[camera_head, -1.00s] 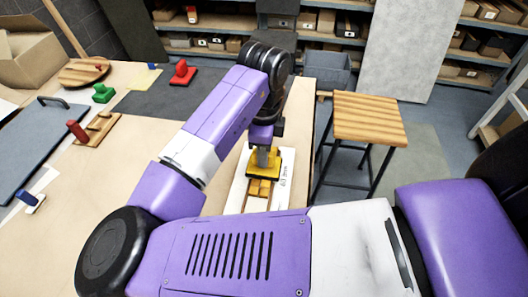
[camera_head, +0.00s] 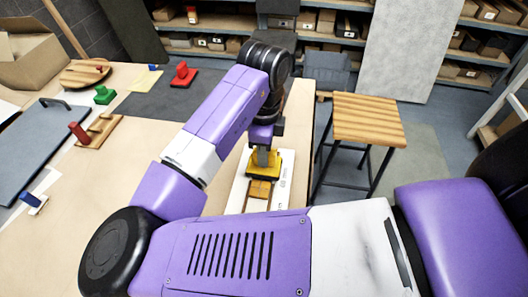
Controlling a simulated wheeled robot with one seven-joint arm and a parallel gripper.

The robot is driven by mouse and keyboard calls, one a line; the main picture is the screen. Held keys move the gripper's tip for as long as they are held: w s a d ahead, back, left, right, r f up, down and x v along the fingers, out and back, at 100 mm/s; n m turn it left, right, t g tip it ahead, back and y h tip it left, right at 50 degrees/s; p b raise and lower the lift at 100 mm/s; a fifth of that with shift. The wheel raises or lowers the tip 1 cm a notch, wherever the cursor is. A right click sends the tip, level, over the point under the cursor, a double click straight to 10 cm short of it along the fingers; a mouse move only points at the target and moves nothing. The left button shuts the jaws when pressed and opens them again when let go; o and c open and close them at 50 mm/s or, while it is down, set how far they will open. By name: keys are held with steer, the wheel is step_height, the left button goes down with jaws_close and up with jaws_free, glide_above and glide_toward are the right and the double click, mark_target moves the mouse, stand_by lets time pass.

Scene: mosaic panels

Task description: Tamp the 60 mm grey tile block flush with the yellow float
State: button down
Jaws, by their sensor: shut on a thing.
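The yellow float (camera_head: 265,171) is under my gripper (camera_head: 265,153), which is shut on it. The float sits over the far end of a wooden frame (camera_head: 260,188) on a white panel (camera_head: 237,195). The panel carries printed marks along its right edge. The 60 mm grey tile block cannot be made out; the float and my arm may cover it. Whether the float touches anything beneath it is too small to tell.
A red float (camera_head: 183,74), a green float (camera_head: 103,94), a blue-handled tool (camera_head: 34,201) and a red-handled wooden tool (camera_head: 97,130) lie on the left of the table. A wooden stool (camera_head: 368,119) stands right of the table. The table's middle left is clear.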

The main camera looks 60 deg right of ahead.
steer(key=shift+r+p, duration=2.05)
steer(key=shift+r, duration=0.85)
steer(key=shift+d+f, duration=0.1)
steer(key=shift+d, duration=0.05)
